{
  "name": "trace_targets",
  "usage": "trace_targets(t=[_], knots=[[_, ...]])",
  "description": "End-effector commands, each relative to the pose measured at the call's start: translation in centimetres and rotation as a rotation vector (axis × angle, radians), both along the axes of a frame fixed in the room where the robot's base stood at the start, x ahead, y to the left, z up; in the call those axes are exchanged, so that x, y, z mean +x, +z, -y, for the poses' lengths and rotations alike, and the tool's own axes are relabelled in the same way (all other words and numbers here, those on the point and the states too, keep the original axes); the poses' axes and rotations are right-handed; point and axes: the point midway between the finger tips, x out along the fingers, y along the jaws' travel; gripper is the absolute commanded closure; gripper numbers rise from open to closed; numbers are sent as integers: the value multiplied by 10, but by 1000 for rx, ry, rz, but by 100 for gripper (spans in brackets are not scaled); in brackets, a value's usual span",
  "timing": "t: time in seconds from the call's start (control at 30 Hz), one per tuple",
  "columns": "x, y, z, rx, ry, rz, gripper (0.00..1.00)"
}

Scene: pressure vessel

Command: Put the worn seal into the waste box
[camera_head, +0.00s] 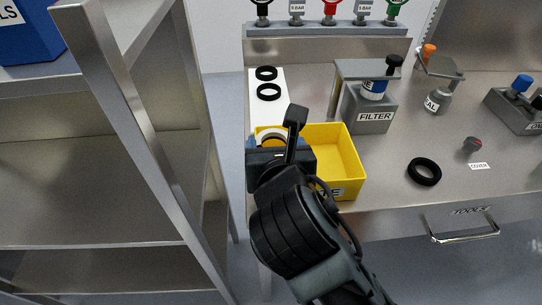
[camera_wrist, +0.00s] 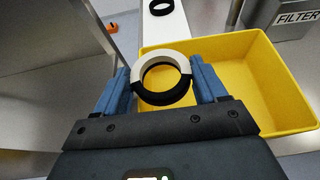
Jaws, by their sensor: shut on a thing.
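The worn seal is a ring, pale on its far half and black on its near half (camera_wrist: 160,57) in the wrist view. My gripper (camera_wrist: 163,80) is shut on it, with one blue finger on each side. In the head view the seal's pale part (camera_head: 272,135) shows just beyond my gripper (camera_head: 273,147). The yellow waste box (camera_head: 350,155) is open-topped, its label partly covered by my arm. It also shows in the wrist view (camera_wrist: 285,95). My gripper is over the left part of the box; its exact height is unclear. The visible box floor is bare.
Two black rings (camera_head: 268,92) lie on a white strip behind the box. A larger black ring (camera_head: 424,171) lies to its right. The grey filter block (camera_head: 370,118) stands close behind right. A metal shelf post (camera_head: 130,100) stands to the left.

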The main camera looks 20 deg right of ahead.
Motion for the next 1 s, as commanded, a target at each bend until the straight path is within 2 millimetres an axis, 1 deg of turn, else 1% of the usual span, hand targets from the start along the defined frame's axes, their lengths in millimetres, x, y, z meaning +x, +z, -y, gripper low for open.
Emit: trace_targets(t=[0.03, 0.43, 0.93, 0.97, 1.0], knots=[[-1, -7, 0, 0, 1, 2, 58], [-2, -6, 1, -1, 0, 0, 58], [-3, -23, 2, -3, 0, -12, 58], [-3, -23, 2, -3, 0, -13, 27], [-3, -24, 2, -3, 0, -15, 23]])
